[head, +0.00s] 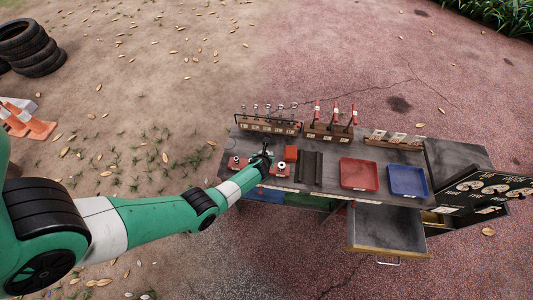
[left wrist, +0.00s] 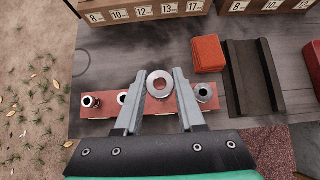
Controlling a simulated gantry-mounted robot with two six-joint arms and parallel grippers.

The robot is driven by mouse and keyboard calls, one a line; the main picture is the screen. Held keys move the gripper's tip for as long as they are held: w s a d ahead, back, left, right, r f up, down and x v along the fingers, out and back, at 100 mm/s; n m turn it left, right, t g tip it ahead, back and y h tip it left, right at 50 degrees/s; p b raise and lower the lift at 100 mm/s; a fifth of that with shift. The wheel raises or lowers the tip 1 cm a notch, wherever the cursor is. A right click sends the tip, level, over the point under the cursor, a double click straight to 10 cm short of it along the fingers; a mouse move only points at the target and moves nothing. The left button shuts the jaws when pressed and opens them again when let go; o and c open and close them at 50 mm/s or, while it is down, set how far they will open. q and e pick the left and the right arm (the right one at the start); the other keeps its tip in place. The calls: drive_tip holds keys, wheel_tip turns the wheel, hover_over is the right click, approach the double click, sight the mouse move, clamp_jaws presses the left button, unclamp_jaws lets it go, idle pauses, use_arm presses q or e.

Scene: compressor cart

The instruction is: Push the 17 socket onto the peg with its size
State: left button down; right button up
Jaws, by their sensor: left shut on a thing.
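My left gripper (left wrist: 161,78) is shut on a silver socket (left wrist: 161,95), seen from above as a ring, over a red strip (left wrist: 110,112). I cannot read its size or tell its height above the strip. Other round metal pieces stand on the strip to the left (left wrist: 89,101) and right (left wrist: 205,92). The wooden rack (left wrist: 110,18) at the back has labels 8, 10, 12, 13 and 17; the 17 label (left wrist: 194,6) is at its right end. In the head view the left gripper (head: 265,152) is in front of this rack (head: 268,126), whose upright pegs show. My right gripper is not seen.
A red block (left wrist: 208,53) and a dark grooved holder (left wrist: 255,75) lie right of the strip. A red tray (head: 360,174) and blue tray (head: 408,181) sit further right. A second rack (head: 330,131) holds red-handled tools. An open drawer (head: 385,229) juts out in front.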

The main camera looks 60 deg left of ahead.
use_arm(q)
drive_tip(key=shift+f+b, duration=1.8)
drive_tip(key=shift+f, duration=0.5)
drive_tip(key=shift+f, duration=0.1)
drive_tip(key=shift+f, duration=0.35)
drive_tip(key=shift+f+b, duration=1.25)
drive_tip(key=shift+b, duration=0.15)
drive_tip(key=shift+c, duration=2.2)
unclamp_jaws()
drive_tip(key=p+v, duration=0.9)
drive_tip(key=v, duration=0.2)
drive_tip(key=shift+d+r, duration=0.2)
drive_tip(key=shift+r, duration=0.05)
